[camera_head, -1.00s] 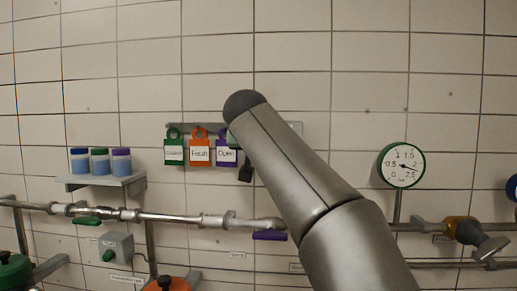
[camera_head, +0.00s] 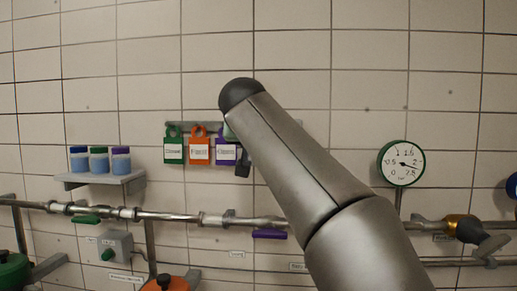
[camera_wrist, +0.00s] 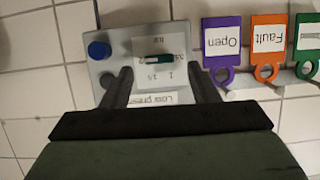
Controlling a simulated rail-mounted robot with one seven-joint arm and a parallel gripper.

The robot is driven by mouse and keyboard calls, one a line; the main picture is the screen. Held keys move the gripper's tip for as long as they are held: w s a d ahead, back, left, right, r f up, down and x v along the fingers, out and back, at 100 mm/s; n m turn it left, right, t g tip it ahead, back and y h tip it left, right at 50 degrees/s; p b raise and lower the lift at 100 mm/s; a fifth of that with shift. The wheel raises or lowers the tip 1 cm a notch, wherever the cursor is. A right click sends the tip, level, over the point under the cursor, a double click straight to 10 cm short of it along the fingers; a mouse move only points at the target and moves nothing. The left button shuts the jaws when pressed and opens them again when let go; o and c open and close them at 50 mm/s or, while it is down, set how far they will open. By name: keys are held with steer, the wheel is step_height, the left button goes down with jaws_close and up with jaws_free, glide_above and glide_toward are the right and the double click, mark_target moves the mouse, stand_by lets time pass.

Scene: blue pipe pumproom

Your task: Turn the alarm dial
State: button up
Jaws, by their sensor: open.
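In the wrist view, a grey alarm panel (camera_wrist: 118,42) fills the upper middle, seen upside down. It carries a white scale face marked "bar" with a small dark green dial (camera_wrist: 158,58) on it, a blue button (camera_wrist: 99,50) and a label strip below. My gripper (camera_wrist: 163,78) is open and empty. Its two dark fingers reach over the panel, one on each side of the scale, with the dial between and a little beyond the tips. I cannot tell whether they touch the panel. In the head view, my arm hides the panel and most of the gripper.
Purple (camera_wrist: 221,42), orange (camera_wrist: 268,40) and green (camera_wrist: 308,38) tags hang close beside the panel. In the head view, a shelf (camera_head: 132,182) with three jars is left, a round gauge (camera_head: 401,163) right, and pipes (camera_head: 178,217) run below.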

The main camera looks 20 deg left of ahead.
steer(key=b+v, duration=0.2)
steer(key=v, duration=1.2)
steer(key=shift+s, duration=0.35)
steer(key=shift+d, duration=0.1)
steer(key=w+d+f+g+h, duration=0.1)
steer(key=d+f+g, duration=0.1)
steer(key=d+f, duration=0.55)
steer(key=w+d+f+g+h, duration=0.15)
steer(key=d+f, duration=0.35)
steer(key=f, duration=0.6)
steer(key=w+d+f+g+h, duration=0.1)
steer(key=d+f+g, duration=0.2)
steer(key=d+f, duration=0.45)
steer(key=s+d+f+g, duration=0.2)
steer(key=s+d+f, duration=0.2)
steer(key=s+f, duration=0.3)
steer(key=s+d+f+m+g, duration=0.1)
steer(key=s+d+f+g, duration=0.1)
steer(key=s+d+f, duration=0.2)
steer(key=s+d+f+m+g, duration=0.1)
steer(key=s+d+f, duration=0.3)
steer(key=s+f, duration=0.6)
step_height(320, 180, down, 8)
steer(key=shift+d+r+g+y, duration=0.15)
steer(key=shift+d+g+y, duration=0.2)
steer(key=shift+g, duration=0.2)
